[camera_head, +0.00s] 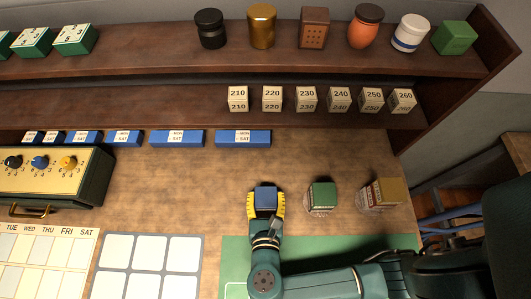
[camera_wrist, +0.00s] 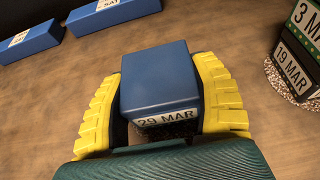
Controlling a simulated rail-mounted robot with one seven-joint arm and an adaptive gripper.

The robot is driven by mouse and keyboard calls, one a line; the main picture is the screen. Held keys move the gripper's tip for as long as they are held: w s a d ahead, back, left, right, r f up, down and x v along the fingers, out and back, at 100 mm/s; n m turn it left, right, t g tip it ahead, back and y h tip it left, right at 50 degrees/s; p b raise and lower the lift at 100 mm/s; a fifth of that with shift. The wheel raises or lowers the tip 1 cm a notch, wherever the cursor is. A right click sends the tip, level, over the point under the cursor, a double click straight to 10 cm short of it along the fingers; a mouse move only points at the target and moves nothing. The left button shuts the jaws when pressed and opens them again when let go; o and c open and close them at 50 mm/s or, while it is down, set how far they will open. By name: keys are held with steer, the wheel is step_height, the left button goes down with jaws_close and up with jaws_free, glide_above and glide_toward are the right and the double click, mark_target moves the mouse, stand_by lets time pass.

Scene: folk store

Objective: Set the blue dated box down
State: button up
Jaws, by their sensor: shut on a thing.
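The blue dated box (camera_head: 265,197) is between the two yellow fingers of my gripper (camera_head: 265,205). In the wrist view the blue box (camera_wrist: 160,80) has a plain blue top and a white label reading "29 MAR". The yellow fingers press on its left and right sides, and my gripper (camera_wrist: 163,105) is shut on it. The box looks upright over the wooden table.
A green dated box (camera_head: 322,196) stands to the right on a speckled round base, with a tan box (camera_head: 386,191) beyond it. Blue blocks (camera_head: 243,137) line the back, below the shelf of numbered cubes (camera_head: 306,99). A green mat (camera_head: 235,250) lies in front. Bare wood lies to the left.

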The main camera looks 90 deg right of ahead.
steer(key=shift+f, duration=0.55)
steer(key=shift+r, duration=0.1)
steer(key=o, duration=1.2)
steer(key=shift+o, duration=0.2)
